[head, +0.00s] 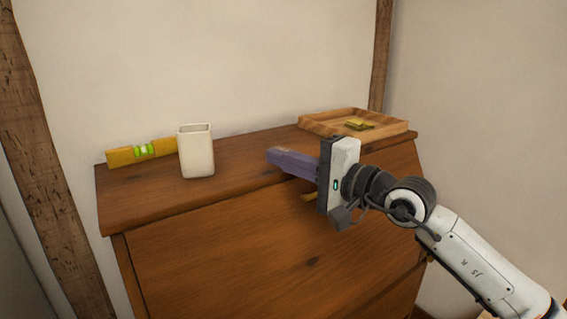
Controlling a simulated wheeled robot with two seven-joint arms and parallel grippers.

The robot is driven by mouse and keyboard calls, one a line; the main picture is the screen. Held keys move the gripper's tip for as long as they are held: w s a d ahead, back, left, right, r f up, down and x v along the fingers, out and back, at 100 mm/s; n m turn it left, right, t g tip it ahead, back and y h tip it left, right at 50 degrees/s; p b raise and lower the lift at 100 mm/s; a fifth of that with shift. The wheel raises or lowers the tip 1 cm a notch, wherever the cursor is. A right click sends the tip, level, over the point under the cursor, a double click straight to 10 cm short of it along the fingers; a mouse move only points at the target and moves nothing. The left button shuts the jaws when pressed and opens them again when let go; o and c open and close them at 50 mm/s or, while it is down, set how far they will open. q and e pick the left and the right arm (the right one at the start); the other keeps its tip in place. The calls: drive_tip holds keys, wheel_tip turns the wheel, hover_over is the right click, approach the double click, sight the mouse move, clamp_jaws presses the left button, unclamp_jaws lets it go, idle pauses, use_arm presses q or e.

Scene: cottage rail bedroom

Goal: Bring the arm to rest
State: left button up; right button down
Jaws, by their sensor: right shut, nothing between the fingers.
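My right arm comes in from the lower right. Its right gripper (274,155) is shut and empty, with its purple fingers together and pointing left, in front of and over the front edge of the wooden dresser top (240,178). From this view I cannot tell its exact height above the wood. My left gripper is not in view.
On the dresser stand a white cup (197,153) and, left of it, a yellow spirit level (125,157). At the back right lies a wooden tray (322,123) with small yellow-gold pieces (359,125). A wall and timber posts (45,160) bound the dresser.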

drive_tip(key=s+d+r+m+t+y, duration=0.3)
drive_tip(key=s+m+t, duration=0.45)
drive_tip(key=m, duration=1.05)
drive_tip(key=s+d+f+m+h, duration=0.1)
drive_tip(key=d+f+m+h, duration=0.8)
drive_tip(key=m, duration=0.6)
drive_tip(key=s+d+f+m+h, duration=0.1)
drive_tip(key=d+f+m+h, duration=0.8)
drive_tip(key=m, duration=0.6)
drive_tip(key=s+d+f+m+g+h, duration=0.1)
drive_tip(key=s+d+f+m+g, duration=0.1)
drive_tip(key=s+f+m+g, duration=0.4)
drive_tip(key=s+d+f+m+g, duration=0.15)
drive_tip(key=s+f, duration=0.25)
drive_tip(key=f, duration=0.4)
drive_tip(key=s+a+f+m+g+y, duration=0.2)
drive_tip(key=s+f+m+g, duration=0.15)
drive_tip(key=s+f, duration=0.45)
drive_tip(key=s+a+f+m+g+y, duration=0.1)
drive_tip(key=s+a+f+m+g, duration=0.3)
drive_tip(key=s, duration=0.7)
drive_tip(key=w+a+f+n+t+y, duration=0.1)
drive_tip(key=w+a+f+t, duration=0.3)
drive_tip(key=f, duration=0.5)
drive_tip(key=shift+w+a+n+y, duration=0.2)
drive_tip(key=shift+w+n+y, duration=0.1)
drive_tip(key=shift+y, duration=0.3)
